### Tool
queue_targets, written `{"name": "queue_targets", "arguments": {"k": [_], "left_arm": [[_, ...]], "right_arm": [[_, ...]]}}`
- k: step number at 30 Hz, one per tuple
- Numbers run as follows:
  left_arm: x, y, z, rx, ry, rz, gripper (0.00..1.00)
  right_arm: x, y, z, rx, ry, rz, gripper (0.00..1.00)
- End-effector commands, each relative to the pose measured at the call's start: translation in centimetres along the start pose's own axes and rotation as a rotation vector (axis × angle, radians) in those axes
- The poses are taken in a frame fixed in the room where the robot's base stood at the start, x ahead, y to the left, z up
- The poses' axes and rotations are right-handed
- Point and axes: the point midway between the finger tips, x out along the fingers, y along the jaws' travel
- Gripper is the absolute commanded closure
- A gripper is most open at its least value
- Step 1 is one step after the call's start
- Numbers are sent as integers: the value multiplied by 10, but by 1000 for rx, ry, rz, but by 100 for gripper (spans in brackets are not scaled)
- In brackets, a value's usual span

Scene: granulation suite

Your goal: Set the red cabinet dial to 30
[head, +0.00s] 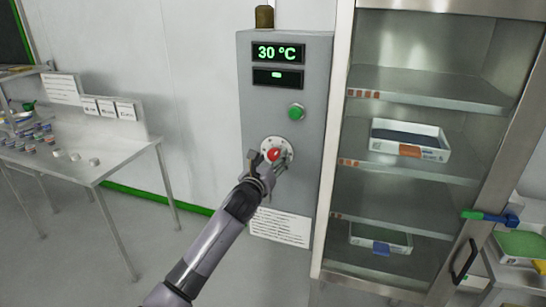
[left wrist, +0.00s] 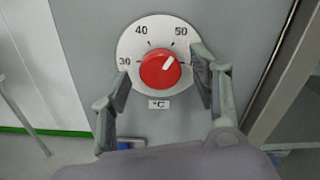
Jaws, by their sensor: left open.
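The red dial (left wrist: 160,70) sits on a round white scale plate marked 30, 40 and 50, with a further mark at right partly hidden by a finger. Its white pointer aims up and right, a little past 50. In the head view the dial (head: 273,154) is on the front of the grey cabinet (head: 262,115). The cabinet's upper display (head: 278,53) reads 30 °C. My left gripper (left wrist: 161,75) is open, its fingers on either side of the knob; it also shows in the head view (head: 268,166). Whether a finger touches the knob I cannot tell. My right gripper is out of view.
A green button (head: 296,111) is above the dial and a paper label (head: 280,227) below it. A glass-fronted shelf unit (head: 425,90) with trays stands close at right. A metal table (head: 75,160) with small containers is at left.

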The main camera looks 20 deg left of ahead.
Motion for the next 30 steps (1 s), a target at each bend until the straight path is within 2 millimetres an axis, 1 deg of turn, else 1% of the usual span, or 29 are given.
{"name": "queue_targets", "arguments": {"k": [1, 6, 14, 17, 30], "left_arm": [[4, 0, 0, -2, 1, 1, 44], [10, -1, 0, -1, 0, -1, 44], [11, -1, 0, 0, 0, -1, 44], [11, 0, 0, 0, 0, -1, 49], [11, 0, 0, 0, 1, 0, 78]], "right_arm": [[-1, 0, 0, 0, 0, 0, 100], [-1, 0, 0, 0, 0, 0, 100], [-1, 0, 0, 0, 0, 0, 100], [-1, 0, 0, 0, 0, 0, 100], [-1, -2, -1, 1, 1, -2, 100]]}}
